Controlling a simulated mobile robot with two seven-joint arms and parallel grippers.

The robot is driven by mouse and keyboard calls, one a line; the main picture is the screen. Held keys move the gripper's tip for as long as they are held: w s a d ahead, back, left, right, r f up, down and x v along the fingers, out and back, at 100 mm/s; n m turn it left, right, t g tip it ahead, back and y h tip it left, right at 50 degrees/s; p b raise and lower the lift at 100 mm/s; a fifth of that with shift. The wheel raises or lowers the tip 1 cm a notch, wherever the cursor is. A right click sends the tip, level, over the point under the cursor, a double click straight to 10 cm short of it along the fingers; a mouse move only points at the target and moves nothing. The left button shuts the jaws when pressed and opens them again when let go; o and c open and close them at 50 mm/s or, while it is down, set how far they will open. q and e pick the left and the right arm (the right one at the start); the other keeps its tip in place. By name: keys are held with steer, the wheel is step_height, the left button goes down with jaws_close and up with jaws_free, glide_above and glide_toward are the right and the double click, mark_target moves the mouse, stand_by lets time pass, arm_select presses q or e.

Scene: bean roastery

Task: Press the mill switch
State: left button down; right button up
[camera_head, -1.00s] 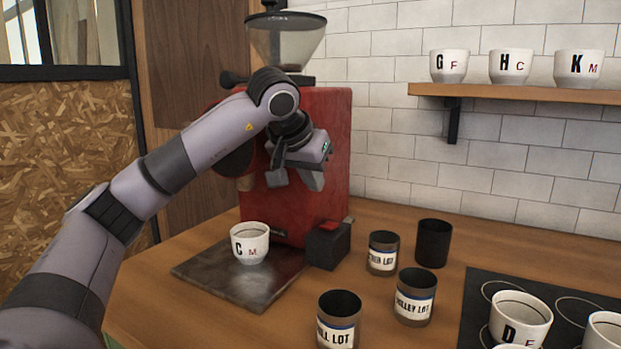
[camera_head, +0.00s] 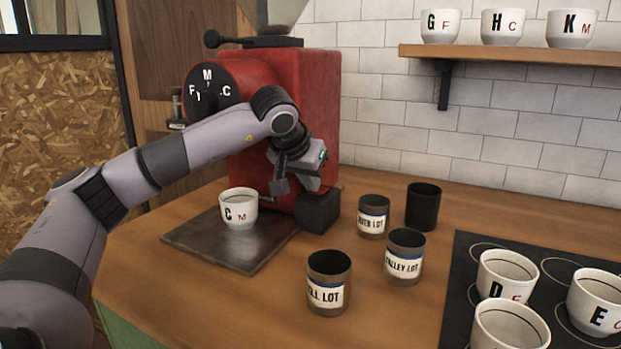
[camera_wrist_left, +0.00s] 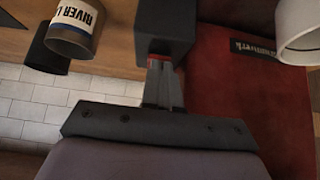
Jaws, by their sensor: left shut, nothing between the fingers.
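The red mill (camera_head: 312,85) stands on the wooden counter, with a black dial marked F, M and C on its front. A dark switch box (camera_head: 317,211) sits at its lower right side; it also shows in the left wrist view (camera_wrist_left: 165,32). A small red part, likely the switch (camera_wrist_left: 177,63), shows at the box's edge, partly hidden by the fingertips. My left gripper (camera_head: 298,186) is just above the box, and in the wrist view its fingers (camera_wrist_left: 161,65) are shut and empty. I cannot tell whether they touch the switch. My right gripper is not in view.
A white cup marked C M (camera_head: 239,212) stands on a dark metal plate (camera_head: 215,250) before the mill. Lot tins (camera_head: 328,284) and a black canister (camera_head: 423,206) stand to the right. More cups stand on a black mat (camera_head: 455,285) and on a wall shelf (camera_head: 520,54).

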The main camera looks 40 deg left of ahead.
arm_select(q)
steer(key=shift+s+f+b, duration=0.1)
steer(key=shift+f+b, duration=0.5)
steer(key=shift+b, duration=0.1)
steer(key=shift+s+f+t+b, duration=0.1)
steer(key=shift+t+b, duration=0.3)
steer(key=shift+t, duration=0.1)
steer(key=shift+r, duration=0.3)
steer(key=shift+p, duration=0.3)
steer(key=shift+r, duration=0.1)
steer(key=shift+r+p, duration=0.7)
steer(key=shift+p, duration=0.2)
